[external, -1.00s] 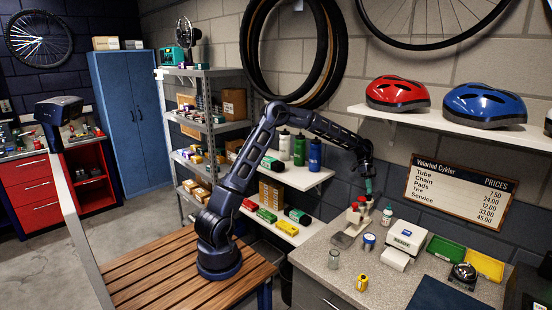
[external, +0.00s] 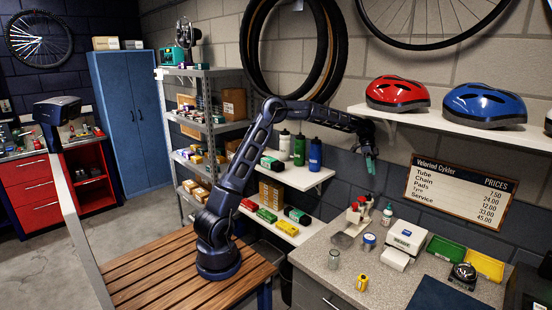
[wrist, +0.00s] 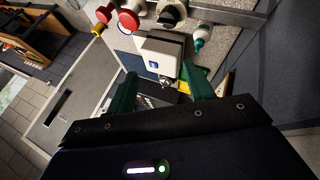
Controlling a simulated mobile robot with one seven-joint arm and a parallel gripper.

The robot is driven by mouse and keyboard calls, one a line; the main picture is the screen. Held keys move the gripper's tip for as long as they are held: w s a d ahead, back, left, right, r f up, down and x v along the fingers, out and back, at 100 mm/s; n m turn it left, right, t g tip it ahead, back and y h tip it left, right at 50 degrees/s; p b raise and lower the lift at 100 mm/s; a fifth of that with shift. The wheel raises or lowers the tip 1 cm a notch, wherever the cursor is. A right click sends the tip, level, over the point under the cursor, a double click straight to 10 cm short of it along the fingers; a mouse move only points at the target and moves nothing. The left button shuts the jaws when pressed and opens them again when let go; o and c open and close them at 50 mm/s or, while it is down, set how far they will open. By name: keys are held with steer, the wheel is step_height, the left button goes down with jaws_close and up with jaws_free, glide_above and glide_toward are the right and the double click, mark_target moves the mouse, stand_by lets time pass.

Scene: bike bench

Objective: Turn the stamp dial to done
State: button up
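My gripper (external: 371,168) hangs in the air above the back of the bench, pointing down. In the wrist view its two green fingers (wrist: 160,84) stand wide apart with nothing held between them. A white boxy device (external: 405,238) with a small blue mark on top stands on the bench, below and to the right of my gripper. The device also shows in the wrist view (wrist: 160,50), beyond the fingertips.
A helmet shelf (external: 450,126) is above.

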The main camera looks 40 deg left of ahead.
mark_target(368, 197)
steer(key=f+n, duration=0.1)
steer(key=n, duration=0.2)
steer(key=s+d+f+n, duration=0.1)
steer(key=f+n, duration=0.1)
steer(key=n, duration=0.2)
steer(key=s+d+f+n+y, duration=0.1)
steer(key=f+n, duration=0.1)
steer(key=n, duration=0.2)
steer(key=shift+f+t, duration=0.1)
steer(key=shift+t, duration=0.3)
steer(key=n, duration=0.4)
steer(key=shift+s+f+t, duration=0.25)
steer(key=shift+s+t, duration=0.05)
steer(key=shift+s, duration=0.05)
steer(key=n, duration=0.4)
steer(key=shift+s+a+r+n+t, duration=0.2)
steer(key=shift+a+n+t, duration=0.1)
steer(key=shift+n, duration=0.1)
steer(key=a+r+n+t, duration=0.3)
steer(key=a+r+n, duration=0.1)
steer(key=n, duration=1)
steer(key=x, duration=0.7)
steer(key=s+x, duration=0.1)
steer(key=x, duration=0.2)
steer(key=shift+s+d+f, duration=0.1)
steer(key=shift+d+f, duration=0.15)
steer(key=shift+f, duration=0.1)
